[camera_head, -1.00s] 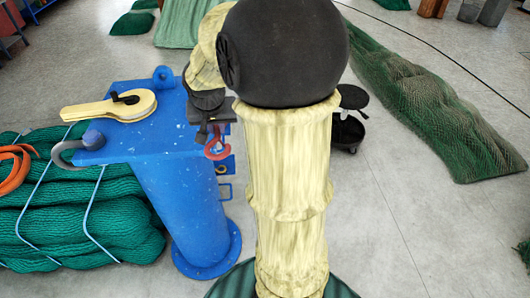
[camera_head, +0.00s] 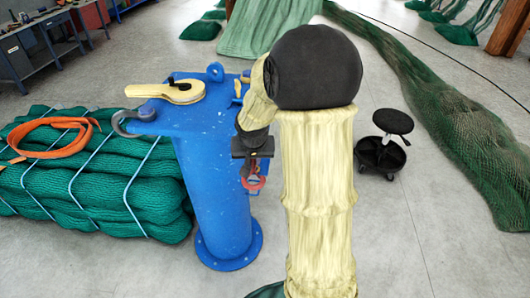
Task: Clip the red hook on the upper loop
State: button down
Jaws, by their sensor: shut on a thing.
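The red hook (camera_head: 254,183) hangs below my gripper (camera_head: 252,164), which is shut on its upper end. It is in front of the right flank of the blue post (camera_head: 215,195), below the post's top plate. The loops on the post's right side are mostly covered by my gripper and the hook. I cannot tell the upper loop apart, nor whether the hook touches it. My forearm hides part of the plate's right edge.
A pale yellow lever (camera_head: 170,92) and a grey hook (camera_head: 127,122) are on the plate. Green net bales (camera_head: 95,180) with an orange strap (camera_head: 50,138) lie left. A black stool (camera_head: 382,150) stands right of my arm.

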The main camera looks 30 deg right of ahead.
jog(key=a+f+n+b, duration=0.1)
jog(key=a+f, duration=0.2)
jog(key=f, duration=0.4)
jog(key=w+a+f+n+y+b, duration=0.1)
jog(key=a+f+n, duration=0.1)
jog(key=f, duration=0.6)
jog(key=a+f+n+b, duration=0.1)
jog(key=a+f, duration=0.4)
jog(key=f, duration=0.3)
jog(key=shift+w+f+n+y, duration=0.2)
jog(key=shift+w+n+y, duration=0.1)
jog(key=shift+w+n, duration=0.1)
